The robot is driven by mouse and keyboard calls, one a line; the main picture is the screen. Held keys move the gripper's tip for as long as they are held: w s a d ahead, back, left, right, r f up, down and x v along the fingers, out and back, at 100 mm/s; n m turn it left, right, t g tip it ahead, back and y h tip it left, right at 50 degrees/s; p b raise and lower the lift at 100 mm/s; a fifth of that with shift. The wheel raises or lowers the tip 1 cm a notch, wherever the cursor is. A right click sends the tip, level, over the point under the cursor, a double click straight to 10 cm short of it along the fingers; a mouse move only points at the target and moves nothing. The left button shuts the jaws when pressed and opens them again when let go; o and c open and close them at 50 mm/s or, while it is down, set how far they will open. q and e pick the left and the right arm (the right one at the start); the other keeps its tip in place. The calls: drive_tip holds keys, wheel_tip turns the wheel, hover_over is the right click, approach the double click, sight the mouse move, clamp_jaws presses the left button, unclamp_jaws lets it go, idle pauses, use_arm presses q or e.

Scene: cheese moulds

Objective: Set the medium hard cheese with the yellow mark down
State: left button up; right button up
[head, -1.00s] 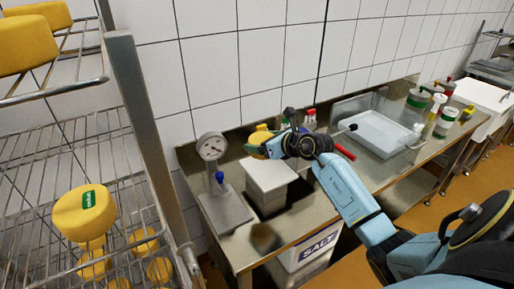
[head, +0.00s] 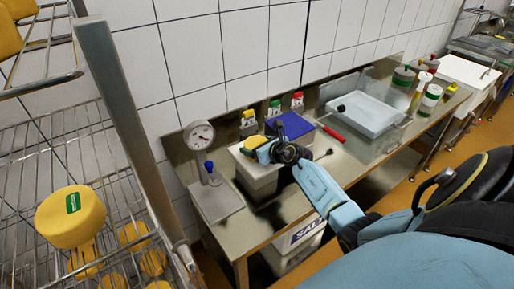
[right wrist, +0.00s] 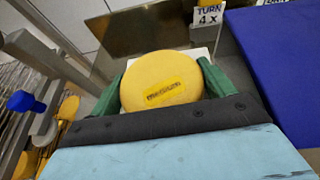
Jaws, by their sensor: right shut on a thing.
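The medium hard cheese, a yellow round wheel, is in my right gripper. In the right wrist view the cheese (right wrist: 160,88) faces the camera with a yellow label on it. The right gripper's green fingers (right wrist: 162,90) press on its two sides. In the head view the right gripper (head: 262,149) is over the white-topped box on the bench, and a bit of the cheese (head: 254,142) shows beside the fingers. I cannot tell whether the cheese touches the surface below. The left gripper is not in view.
A white-topped box (head: 256,174) is under the gripper, with a blue board (head: 290,126) just right of it. A scale with a dial (head: 199,135) stands left. A wire rack (head: 120,200) holds several yellow cheeses, one green-marked (head: 70,217). A white tray (head: 365,112) is further right.

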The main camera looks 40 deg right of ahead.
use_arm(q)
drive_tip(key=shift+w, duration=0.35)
use_arm(e)
drive_tip(key=shift+w+r, duration=0.1)
drive_tip(key=o, duration=0.9)
drive_tip(key=shift+f, duration=0.25)
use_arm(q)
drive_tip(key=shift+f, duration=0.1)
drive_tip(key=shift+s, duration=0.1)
use_arm(e)
drive_tip(key=shift+r, duration=0.2)
drive_tip(key=shift+s+r, duration=0.1)
drive_tip(key=shift+s, duration=0.2)
use_arm(q)
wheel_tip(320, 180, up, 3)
drive_tip(key=p, duration=0.2)
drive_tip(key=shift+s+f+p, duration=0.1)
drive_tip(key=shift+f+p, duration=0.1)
drive_tip(key=shift+p, duration=0.1)
use_arm(e)
drive_tip(key=v, duration=1.1)
drive_tip(key=shift+s, duration=0.25)
